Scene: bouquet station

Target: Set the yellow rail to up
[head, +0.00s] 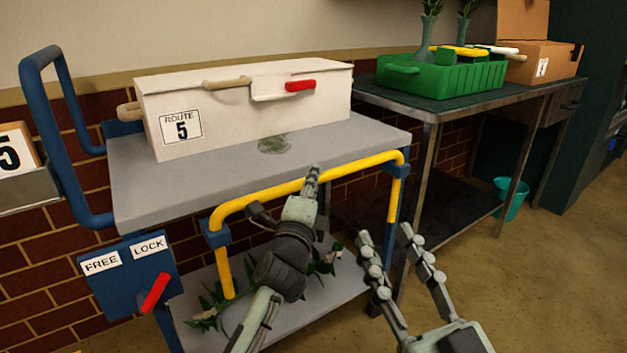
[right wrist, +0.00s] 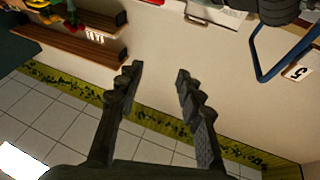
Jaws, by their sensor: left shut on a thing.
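The yellow rail (head: 267,191) is a bent bar along the front of the grey cart (head: 132,192). Its long bar runs near the top deck's front edge, and its legs go down beside the blue brackets (head: 216,236). My left gripper (head: 311,181) is shut on the long bar near its middle; its fingers hide part of the bar. My right gripper (head: 388,246) is open and empty, in front of the cart's right side and apart from the rail. Its open fingers also show in the right wrist view (right wrist: 160,85).
A white box (head: 230,117) marked "Route 5" sits on the deck. A red lever (head: 155,293) is below the FREE and LOCK labels. Greenery lies on the lower shelf (head: 335,289). A table with a green crate (head: 440,78) stands at right.

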